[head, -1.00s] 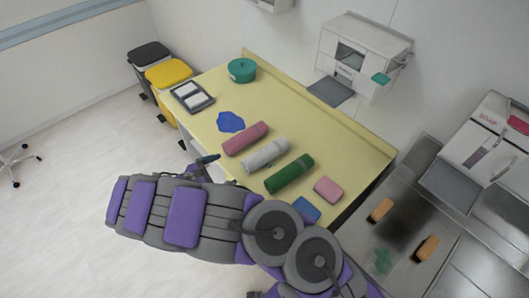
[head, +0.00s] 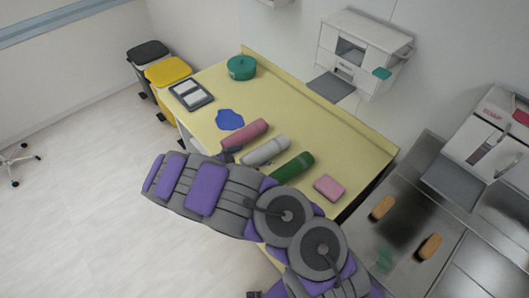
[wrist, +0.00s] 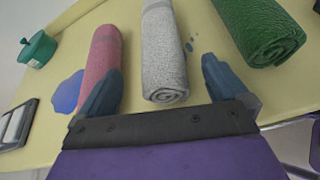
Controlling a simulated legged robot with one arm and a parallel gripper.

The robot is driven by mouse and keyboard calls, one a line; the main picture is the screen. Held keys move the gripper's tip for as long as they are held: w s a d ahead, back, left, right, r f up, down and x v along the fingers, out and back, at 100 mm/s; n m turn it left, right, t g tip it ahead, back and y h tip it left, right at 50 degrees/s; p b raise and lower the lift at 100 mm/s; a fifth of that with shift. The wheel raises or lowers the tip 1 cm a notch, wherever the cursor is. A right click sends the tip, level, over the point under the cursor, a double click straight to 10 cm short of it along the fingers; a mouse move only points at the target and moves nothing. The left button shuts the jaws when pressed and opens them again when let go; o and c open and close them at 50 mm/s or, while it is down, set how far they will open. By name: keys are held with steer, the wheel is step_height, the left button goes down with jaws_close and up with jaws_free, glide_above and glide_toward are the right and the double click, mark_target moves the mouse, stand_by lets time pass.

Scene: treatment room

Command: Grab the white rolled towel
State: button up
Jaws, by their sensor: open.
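The white rolled towel (head: 265,150) lies on the yellow table between a pink rolled towel (head: 244,134) and a green rolled towel (head: 292,166). In the wrist view the white towel (wrist: 163,55) points its rolled end at my gripper (wrist: 158,88). My gripper is open, with one finger on each side of the towel's near end. The left finger is close to the pink towel (wrist: 102,55); the green towel (wrist: 258,30) is beyond the right finger. I cannot tell whether the fingers touch anything.
A metal counter (head: 400,225) stands at the right. Yellow and black bins (head: 167,72) stand at the left.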

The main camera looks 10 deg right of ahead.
mark_target(253, 157)
steer(key=x, duration=0.1)
steer(key=b+x, duration=0.1)
steer(key=x, duration=0.1)
steer(key=shift+w+d+f, duration=0.1)
steer(key=shift+d+f, duration=0.1)
steer(key=shift+f, duration=0.15)
steer(key=shift+w+d+f, duration=0.15)
steer(key=shift+w+d, duration=0.2)
steer(key=shift+d, duration=0.15)
steer(key=shift+c, duration=0.2)
steer(key=c, duration=1.1)
